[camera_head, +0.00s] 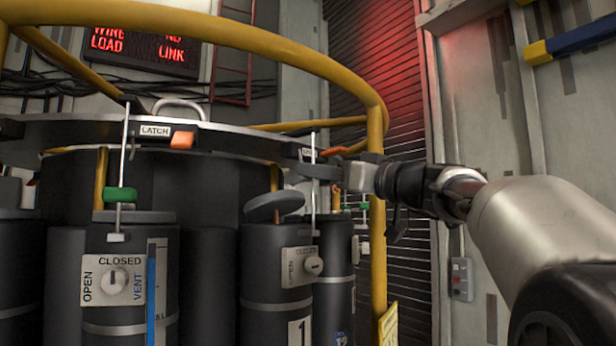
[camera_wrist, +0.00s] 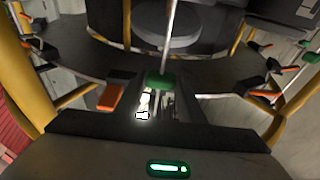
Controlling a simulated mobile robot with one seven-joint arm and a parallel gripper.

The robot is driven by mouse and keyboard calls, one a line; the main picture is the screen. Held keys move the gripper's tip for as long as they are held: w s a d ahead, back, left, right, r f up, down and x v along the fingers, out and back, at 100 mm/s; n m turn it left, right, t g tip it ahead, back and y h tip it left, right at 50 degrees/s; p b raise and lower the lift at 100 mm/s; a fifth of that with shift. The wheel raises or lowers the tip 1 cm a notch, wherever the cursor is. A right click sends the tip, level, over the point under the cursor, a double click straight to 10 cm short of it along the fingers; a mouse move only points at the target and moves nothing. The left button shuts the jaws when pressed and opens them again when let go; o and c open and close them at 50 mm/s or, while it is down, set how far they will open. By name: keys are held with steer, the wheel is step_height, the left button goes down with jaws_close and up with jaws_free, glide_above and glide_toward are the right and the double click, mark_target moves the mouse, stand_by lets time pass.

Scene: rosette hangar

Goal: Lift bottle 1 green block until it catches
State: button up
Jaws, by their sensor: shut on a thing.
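Bottle 1 (camera_head: 262,285), a dark cylinder with a "1" label and an OPEN/CLOSED dial plate (camera_head: 300,267), stands right of centre in the head view. A thin upright rod (camera_head: 313,190) rises beside its top. My gripper (camera_head: 318,172) is at that rod, reaching in from the right. In the wrist view a green block (camera_wrist: 160,80) sits on a rod (camera_wrist: 169,35) between the fingertips (camera_wrist: 163,90), and my gripper is shut on it. In the head view my gripper hides this block. A tilted dark disc (camera_head: 274,206) shows above bottle 1.
A yellow ring rail (camera_head: 290,60) and post (camera_head: 377,240) surround the bottles close to my arm. A dark ring plate carries an orange latch (camera_head: 182,140). Another bottle (camera_head: 115,310), front left, has its own green block (camera_head: 120,195). A red-lettered sign (camera_head: 145,47) hangs behind.

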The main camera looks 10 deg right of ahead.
step_height(320, 180, up, 4)
steer(key=shift+f+p, duration=0.2)
steer(key=shift+p, duration=0.6)
steer(key=o, duration=1.3)
steer(key=shift+c, duration=0.2)
steer(key=shift+f, duration=0.1)
steer(key=b+v, duration=0.6)
steer(key=v, duration=0.3)
